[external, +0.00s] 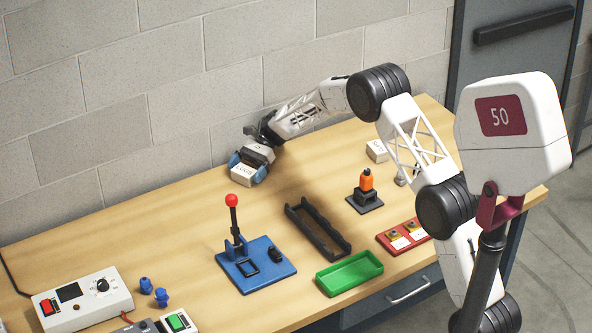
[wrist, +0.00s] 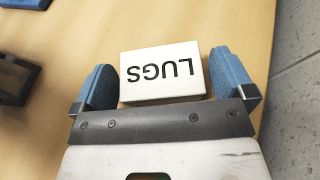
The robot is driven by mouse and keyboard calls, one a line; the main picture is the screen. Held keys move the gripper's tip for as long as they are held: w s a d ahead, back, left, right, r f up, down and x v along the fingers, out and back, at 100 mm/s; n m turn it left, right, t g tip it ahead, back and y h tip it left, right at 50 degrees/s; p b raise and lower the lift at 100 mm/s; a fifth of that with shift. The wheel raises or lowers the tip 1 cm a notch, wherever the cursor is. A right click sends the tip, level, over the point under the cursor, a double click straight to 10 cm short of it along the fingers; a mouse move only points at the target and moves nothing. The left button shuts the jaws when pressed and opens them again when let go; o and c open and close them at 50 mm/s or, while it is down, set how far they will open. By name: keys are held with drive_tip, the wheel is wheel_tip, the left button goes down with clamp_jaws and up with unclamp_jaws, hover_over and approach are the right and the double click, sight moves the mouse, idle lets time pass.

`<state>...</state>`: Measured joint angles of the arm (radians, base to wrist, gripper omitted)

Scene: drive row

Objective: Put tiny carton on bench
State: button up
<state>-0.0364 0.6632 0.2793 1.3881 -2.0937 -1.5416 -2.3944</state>
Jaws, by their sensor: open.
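A small white carton (wrist: 162,76) marked "LUGS" lies between the two blue fingers of my gripper (wrist: 165,82) in the wrist view. The fingers are open, one on each side of it, with very narrow gaps. In the external view this carton (external: 242,176) is at the back of the wooden bench (external: 180,215), near the wall, with my gripper (external: 247,168) above and around it. It appears to rest on the bench top, though its underside is hidden. A second small white carton (external: 376,150) stands further right on the bench, beside my arm.
A control box (external: 82,300) is front left. The back left of the bench is clear.

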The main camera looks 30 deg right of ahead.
sight(246, 170)
drive_tip(key=v, duration=0.4)
drive_tip(key=shift+d+r, duration=0.1)
drive_tip(key=shift+r, duration=0.3)
wheel_tip(246, 170, up, 6)
drive_tip(key=shift+r, duration=0.15)
idle(0.5)
